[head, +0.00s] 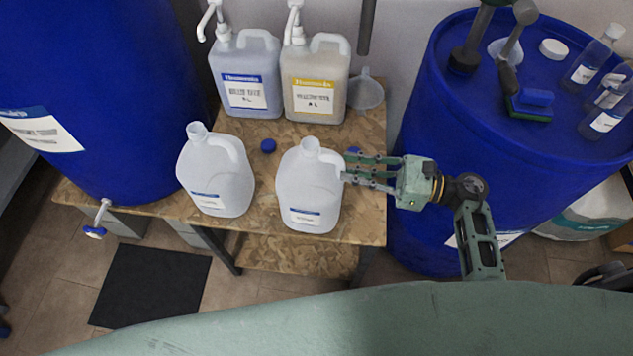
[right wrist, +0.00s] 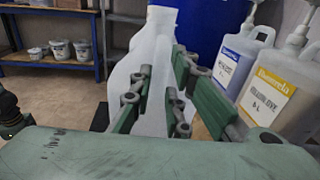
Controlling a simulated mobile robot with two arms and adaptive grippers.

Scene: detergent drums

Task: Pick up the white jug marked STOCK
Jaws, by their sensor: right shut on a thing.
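Two white jugs without caps stand on the wooden bench. The right white jug (head: 308,188) has a blue-edged label low on its front, too small to read in the head view. The left white jug (head: 214,172) looks alike, and its label is also unreadable, so I cannot tell which is marked STOCK. My right gripper (head: 347,172) reaches in from the right and is shut on the right jug at its handle side. In the right wrist view the white jug (right wrist: 153,75) fills the space between the fingers (right wrist: 158,95). The jug appears upright on the bench. My left gripper is not in view.
Two pump containers, blue-labelled (head: 246,75) and yellow-labelled (head: 315,80), stand behind the jugs on the bench (head: 262,222). Large blue drums stand left (head: 95,90) and right (head: 440,130); bottles and a brush top the right one.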

